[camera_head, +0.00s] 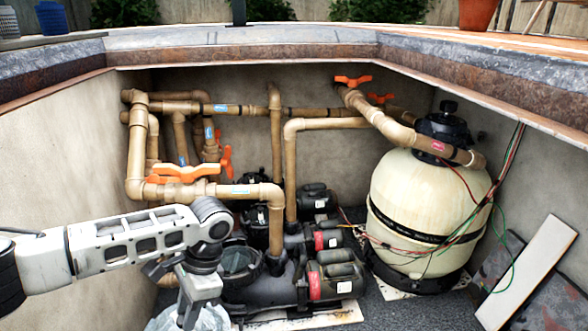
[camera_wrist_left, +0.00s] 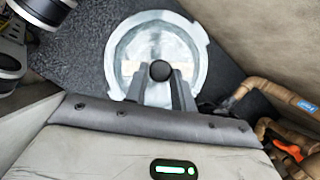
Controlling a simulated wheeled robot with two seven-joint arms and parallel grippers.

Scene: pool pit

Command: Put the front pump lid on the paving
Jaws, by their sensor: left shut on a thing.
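The front pump lid is a round, clear, pale disc with a dark knob. It shows at the bottom of the head view (camera_head: 212,318) and large in the left wrist view (camera_wrist_left: 122,52). My left gripper (camera_head: 188,318) points down into the pit and is shut on the lid's knob (camera_wrist_left: 160,71). The gripper and the frame's bottom edge partly hide the lid in the head view. The front pump (camera_head: 262,290) is beside it to the right, its round basket opening uncovered. The paving (camera_head: 230,38) runs around the pit's top edge. My right gripper is not in view.
Brown pipes with orange valve handles (camera_head: 185,172) stand behind my left arm. A big cream filter tank (camera_head: 410,205) stands at the right with loose wires. A pale board (camera_head: 527,270) leans at the far right.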

